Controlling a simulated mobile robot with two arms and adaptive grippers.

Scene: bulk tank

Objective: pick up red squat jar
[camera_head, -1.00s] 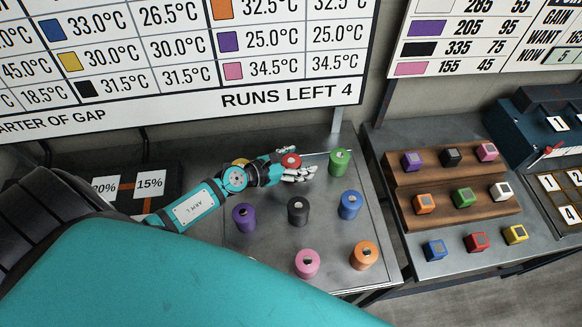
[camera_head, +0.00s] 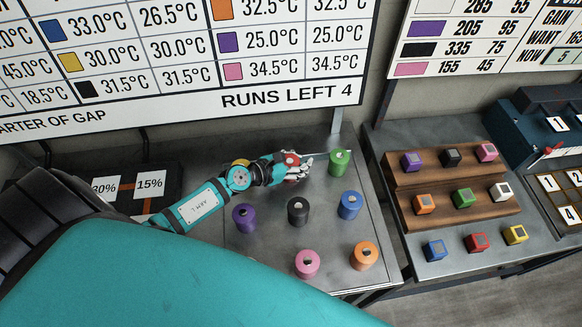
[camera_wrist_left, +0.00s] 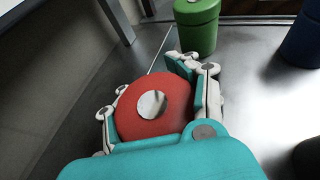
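The red squat jar (camera_wrist_left: 140,115) has a pale round patch on top and sits between the fingers of my left gripper (camera_wrist_left: 150,85) in the left wrist view. The fingers curve around both sides and appear to touch it, so the gripper looks shut on the jar. In the head view, the jar (camera_head: 291,158) is partly hidden by the left gripper (camera_head: 297,168), at the back of the metal table. Whether the jar's base is clear of the table cannot be told. My right gripper is not in view.
A green jar (camera_head: 339,162) stands just right of the gripper. Black (camera_head: 298,210), blue (camera_head: 349,204), purple (camera_head: 245,217), pink (camera_head: 307,263) and orange (camera_head: 364,255) jars stand nearer. A yellow jar (camera_head: 240,163) is partly behind my arm. A cube rack (camera_head: 450,185) stands right.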

